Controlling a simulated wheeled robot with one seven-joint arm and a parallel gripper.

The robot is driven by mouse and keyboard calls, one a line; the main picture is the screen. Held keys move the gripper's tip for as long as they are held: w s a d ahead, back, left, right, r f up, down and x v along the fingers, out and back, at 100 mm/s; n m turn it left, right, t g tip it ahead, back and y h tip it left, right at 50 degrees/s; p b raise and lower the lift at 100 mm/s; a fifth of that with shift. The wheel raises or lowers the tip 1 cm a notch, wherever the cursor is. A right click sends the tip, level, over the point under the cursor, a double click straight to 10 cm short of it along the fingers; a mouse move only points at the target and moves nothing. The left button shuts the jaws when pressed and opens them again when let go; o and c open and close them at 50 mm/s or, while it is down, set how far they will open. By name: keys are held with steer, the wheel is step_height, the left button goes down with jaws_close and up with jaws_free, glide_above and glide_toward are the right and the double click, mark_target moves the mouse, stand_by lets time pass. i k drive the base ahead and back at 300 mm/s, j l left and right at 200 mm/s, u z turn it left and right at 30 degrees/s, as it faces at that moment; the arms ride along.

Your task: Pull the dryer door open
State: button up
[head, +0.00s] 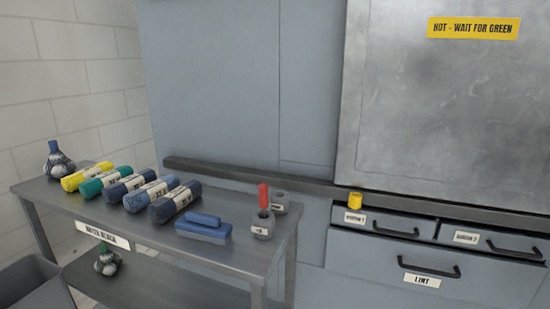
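A large scuffed grey metal panel (440,110), which looks like the dryer door, fills the upper right of the head view. It appears shut. Its top and right side are cut off by the frame, and no handle shows on the visible part. A yellow sign (473,28) on it reads "HOT - WAIT FOR GREEN". My gripper is not in view.
A grey metal table (130,228) at left holds several rolled cloths (130,188), a blue block (203,229) and two small grey holders, one with a red stick (263,196). Drawers (400,240) with dark handles sit below the panel.

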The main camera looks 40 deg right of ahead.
mark_target(446, 101)
steer(key=z, duration=1.45)
